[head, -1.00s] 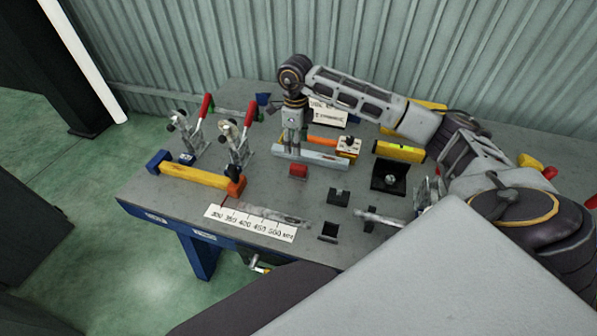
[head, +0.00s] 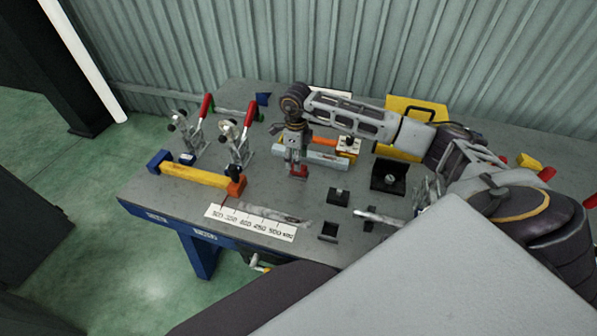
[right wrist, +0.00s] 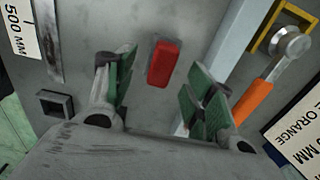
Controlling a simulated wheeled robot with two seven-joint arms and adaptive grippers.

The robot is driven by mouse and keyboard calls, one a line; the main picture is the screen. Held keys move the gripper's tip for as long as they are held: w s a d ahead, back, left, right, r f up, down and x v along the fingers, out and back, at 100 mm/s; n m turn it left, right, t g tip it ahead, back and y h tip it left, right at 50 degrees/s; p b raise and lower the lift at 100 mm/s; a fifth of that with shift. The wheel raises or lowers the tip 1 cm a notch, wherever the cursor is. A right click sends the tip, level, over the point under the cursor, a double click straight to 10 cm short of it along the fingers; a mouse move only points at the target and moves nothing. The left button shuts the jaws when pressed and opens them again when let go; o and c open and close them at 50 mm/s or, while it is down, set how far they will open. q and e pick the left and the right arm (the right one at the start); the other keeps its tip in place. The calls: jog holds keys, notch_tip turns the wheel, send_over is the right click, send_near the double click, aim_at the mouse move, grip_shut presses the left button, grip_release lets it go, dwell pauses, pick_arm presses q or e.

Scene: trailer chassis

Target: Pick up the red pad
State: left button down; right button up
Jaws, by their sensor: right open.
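The red pad (head: 299,173) is a small red block lying on the grey bench top, partly hidden by my right gripper in the head view. In the right wrist view the red pad (right wrist: 162,63) lies between the two finger lines, a little beyond the tips. My right gripper (head: 296,161) points down just above the pad. Its green-lined fingers (right wrist: 160,85) are spread wide with nothing held between them. Whether they touch the bench is hard to tell. My left gripper is not in view.
A pale blue bar (head: 325,158) lies close behind the pad, with an orange-handled tool (right wrist: 253,100) beyond it. A yellow bar (head: 195,175) and toggle clamps (head: 236,145) stand to the left. A white scale strip (head: 250,222) lies near the front edge.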

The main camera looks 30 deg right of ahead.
jog(key=shift+f, duration=0.1)
jog(key=shift+d+f+p, duration=0.2)
jog(key=shift+f+p, duration=0.05)
jog(key=shift+f, duration=1)
jog(key=shift+d+f+p, duration=0.15)
jog(key=shift+f+p, duration=0.1)
jog(key=shift+f, duration=1)
jog(key=shift+c, duration=0.3)
jog(key=c, duration=1.1)
jog(key=shift+r, duration=0.2)
notch_tip(320, 180, up, 10)
jog(key=shift+f+b, duration=0.15)
jog(key=shift+b, duration=0.35)
